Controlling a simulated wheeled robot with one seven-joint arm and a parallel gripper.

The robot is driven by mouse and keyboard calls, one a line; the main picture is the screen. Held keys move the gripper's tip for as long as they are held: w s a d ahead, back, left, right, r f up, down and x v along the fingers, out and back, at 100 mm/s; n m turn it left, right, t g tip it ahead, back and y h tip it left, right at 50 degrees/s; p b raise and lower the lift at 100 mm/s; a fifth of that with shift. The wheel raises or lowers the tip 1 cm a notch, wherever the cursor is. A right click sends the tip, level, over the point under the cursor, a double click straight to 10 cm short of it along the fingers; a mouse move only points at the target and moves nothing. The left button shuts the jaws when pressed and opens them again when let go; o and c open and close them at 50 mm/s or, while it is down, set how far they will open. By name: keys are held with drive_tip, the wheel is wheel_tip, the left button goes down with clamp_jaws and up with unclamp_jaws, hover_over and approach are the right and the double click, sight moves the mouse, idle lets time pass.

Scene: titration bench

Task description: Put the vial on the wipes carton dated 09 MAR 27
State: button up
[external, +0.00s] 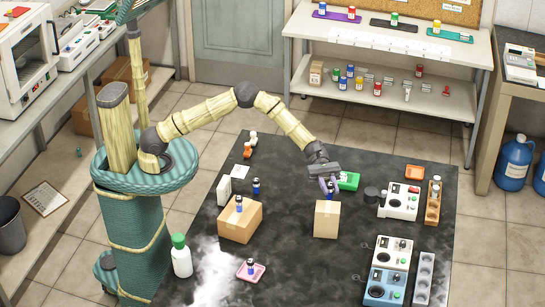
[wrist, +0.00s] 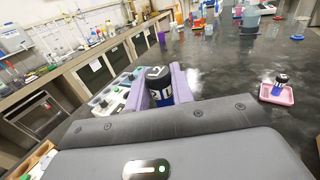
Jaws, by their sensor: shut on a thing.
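My gripper (external: 327,185) is shut on a vial (external: 331,191) with a dark cap and blue body. In the wrist view the vial (wrist: 159,85) stands between the purple fingers. The vial is at or just above the top of the right-hand brown carton (external: 326,220); I cannot tell whether they touch. A second, wider brown carton (external: 238,222) stands to the left with a blue vial (external: 239,204) on top. No date is legible on either carton.
Another vial (external: 256,187) stands behind the left carton. A pink tray (external: 259,279) holds a vial at the front. A green tray (external: 349,181) lies beside my gripper. Instruments (external: 399,201) and vial racks line the right side. A white green-capped bottle (external: 181,257) stands at left.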

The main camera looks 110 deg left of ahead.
sight(329, 196)
drive_tip(key=shift+f, duration=1.8)
drive_tip(key=shift+f, duration=0.15)
drive_tip(key=o, duration=1)
drive_tip(key=shift+c, duration=0.2)
drive_tip(key=b+v, duration=0.1)
drive_tip(key=v, duration=1.1)
